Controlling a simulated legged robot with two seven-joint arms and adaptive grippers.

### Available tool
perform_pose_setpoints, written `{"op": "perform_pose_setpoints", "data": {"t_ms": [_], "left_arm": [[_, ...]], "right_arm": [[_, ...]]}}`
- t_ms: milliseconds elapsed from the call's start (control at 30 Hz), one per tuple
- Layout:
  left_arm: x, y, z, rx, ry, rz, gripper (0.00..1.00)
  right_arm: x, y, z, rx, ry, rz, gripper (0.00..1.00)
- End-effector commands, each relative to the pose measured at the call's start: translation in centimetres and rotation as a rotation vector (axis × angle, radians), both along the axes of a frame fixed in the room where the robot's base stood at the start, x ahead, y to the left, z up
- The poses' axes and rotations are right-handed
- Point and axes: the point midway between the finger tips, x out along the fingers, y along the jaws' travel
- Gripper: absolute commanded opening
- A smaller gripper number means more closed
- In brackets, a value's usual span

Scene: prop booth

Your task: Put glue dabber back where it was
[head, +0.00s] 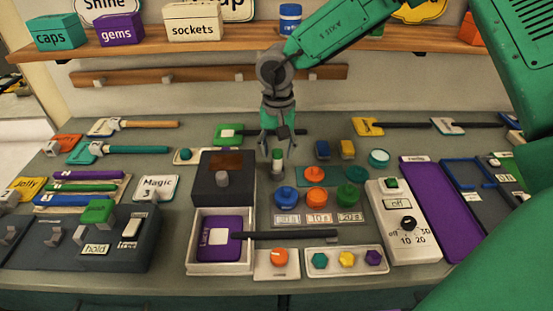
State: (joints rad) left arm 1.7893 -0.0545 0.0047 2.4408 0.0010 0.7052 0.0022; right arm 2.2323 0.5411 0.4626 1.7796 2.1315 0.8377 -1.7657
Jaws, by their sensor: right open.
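My right gripper (277,143) hangs down from the green arm over the back middle of the table, its fingers apart. Just below the fingertips stands a small upright grey piece with a pale and green top (277,160); it looks like the glue dabber, but I cannot tell for sure. I cannot tell whether the fingers touch it. Behind the fingers lies a green block with a white square and a dark handle (228,133), partly hidden by the gripper. My left gripper is not in view.
A dark box with a grey knob (210,190) stands left of the gripper. Blue, orange and green knobbed pieces (316,174) stand in front, right of it. A white dial box (380,222) and purple mat (424,187) lie right. A shelf (150,44) runs behind.

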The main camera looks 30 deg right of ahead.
Motion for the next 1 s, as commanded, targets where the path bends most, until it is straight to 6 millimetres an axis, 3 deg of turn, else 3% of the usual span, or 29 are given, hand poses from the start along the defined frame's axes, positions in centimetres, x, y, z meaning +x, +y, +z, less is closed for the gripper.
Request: {"op": "perform_pose_setpoints", "data": {"t_ms": [200,400,1000], "left_arm": [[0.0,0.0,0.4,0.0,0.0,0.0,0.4],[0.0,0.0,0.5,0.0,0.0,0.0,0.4],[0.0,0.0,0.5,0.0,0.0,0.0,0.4]], "right_arm": [[0.1,0.0,4.9,0.002,-0.004,-0.001,0.41],[0.1,0.0,7.4,0.0,-0.001,0.0,0.41],[0.0,0.0,8.0,0.0,0.0,0.0,0.41]]}}
